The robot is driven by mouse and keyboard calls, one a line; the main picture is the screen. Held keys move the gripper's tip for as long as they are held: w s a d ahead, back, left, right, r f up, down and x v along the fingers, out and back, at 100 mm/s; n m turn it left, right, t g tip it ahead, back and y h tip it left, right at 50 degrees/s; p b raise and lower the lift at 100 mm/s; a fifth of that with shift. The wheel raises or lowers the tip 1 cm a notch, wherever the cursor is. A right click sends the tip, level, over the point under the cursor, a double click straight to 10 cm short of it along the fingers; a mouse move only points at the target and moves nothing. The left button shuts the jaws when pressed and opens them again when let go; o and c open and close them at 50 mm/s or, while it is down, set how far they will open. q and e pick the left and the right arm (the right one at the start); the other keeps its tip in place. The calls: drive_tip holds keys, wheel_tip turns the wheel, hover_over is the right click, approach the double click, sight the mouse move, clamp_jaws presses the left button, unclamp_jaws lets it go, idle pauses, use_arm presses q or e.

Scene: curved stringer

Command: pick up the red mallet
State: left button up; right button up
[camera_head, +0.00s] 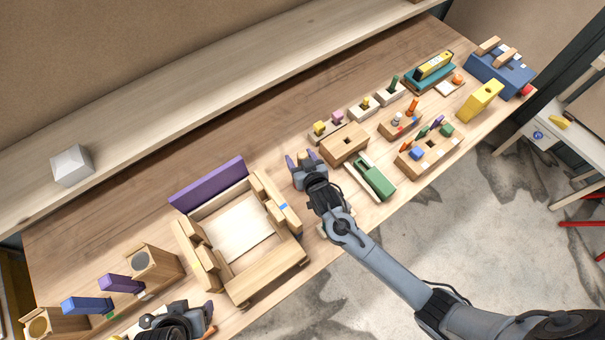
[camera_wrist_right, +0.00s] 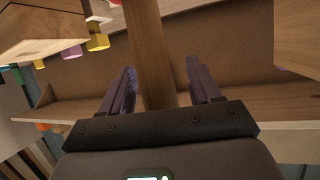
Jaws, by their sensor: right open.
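My right gripper (camera_head: 303,158) is open above the table, between the wooden tray frame and the green block. It also shows in the right wrist view (camera_wrist_right: 168,88), where a wooden bar (camera_wrist_right: 148,50) passes between its spread fingers. I cannot tell whether the fingers touch the bar. A small bit of red (camera_wrist_right: 115,3) shows at the top edge beside the bar. No red mallet can be made out clearly in the head view; the arm may hide it. My left gripper (camera_head: 190,322) is at the bottom left, partly cut off, and its jaws cannot be read.
The wooden tray frame (camera_head: 262,276) with a purple board (camera_head: 208,184) lies left of my right gripper. A green block (camera_head: 373,178) and a wooden box (camera_head: 344,146) lie to its right. Several small toys and a blue box (camera_head: 500,72) stand farther right.

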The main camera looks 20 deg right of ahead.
drive_tip(key=shift+c, duration=0.3)
clamp_jaws()
drive_tip(key=shift+r, duration=0.15)
